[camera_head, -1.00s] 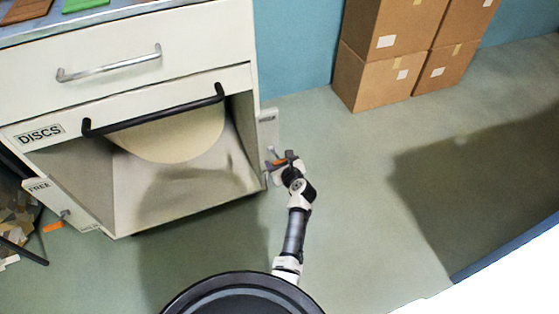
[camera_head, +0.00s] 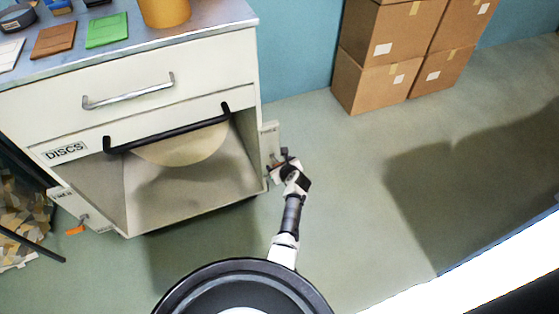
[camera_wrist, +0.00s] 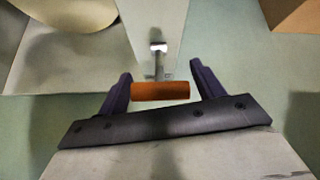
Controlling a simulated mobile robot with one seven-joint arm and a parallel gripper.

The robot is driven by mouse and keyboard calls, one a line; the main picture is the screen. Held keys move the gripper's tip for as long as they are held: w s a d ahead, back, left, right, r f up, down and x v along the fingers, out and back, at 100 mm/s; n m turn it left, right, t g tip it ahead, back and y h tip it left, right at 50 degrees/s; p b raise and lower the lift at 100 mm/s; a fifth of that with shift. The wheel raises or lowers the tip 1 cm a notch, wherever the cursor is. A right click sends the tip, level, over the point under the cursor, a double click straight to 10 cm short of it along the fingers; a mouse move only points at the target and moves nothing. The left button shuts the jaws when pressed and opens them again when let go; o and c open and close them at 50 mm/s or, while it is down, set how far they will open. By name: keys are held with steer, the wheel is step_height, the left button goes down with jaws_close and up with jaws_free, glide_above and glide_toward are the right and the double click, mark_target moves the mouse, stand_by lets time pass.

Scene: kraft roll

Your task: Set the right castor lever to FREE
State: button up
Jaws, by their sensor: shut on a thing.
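The right castor lever has an orange handle (camera_wrist: 160,91) on a metal stem. In the wrist view it lies level across the picture, between the two dark fingers of my gripper (camera_wrist: 161,88). My gripper (camera_head: 283,160) is shut on this handle, at the lower right side of the white cabinet (camera_head: 200,62). In the head view my gripper mostly hides the lever. A pale plate (camera_head: 270,142) stands behind it on the cabinet's side; its marking is too small to read. The left castor lever (camera_head: 76,231), also orange, sits at the cabinet's lower left.
Cardboard boxes (camera_head: 372,83) are stacked by the blue wall. The floor right of my arm is clear. The cabinet has a black bar handle (camera_head: 165,130) below a drawer and an open bay with a pale disc (camera_head: 180,150). Coloured pieces lie on its top.

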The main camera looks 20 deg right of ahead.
steer(key=shift+w+r, duration=0.3)
steer(key=shift+r, duration=0.25)
steer(key=o, duration=1.3)
steer(key=shift+f, duration=0.15)
steer(key=shift+s, duration=0.1)
steer(key=shift+s+r+p, duration=0.3)
steer(key=shift+s+r, duration=0.05)
steer(key=shift+s, duration=0.2)
steer(key=p+v, duration=0.1)
steer(key=v, duration=1.1)
steer(key=shift+s+r, duration=0.15)
steer(key=shift+s, duration=0.05)
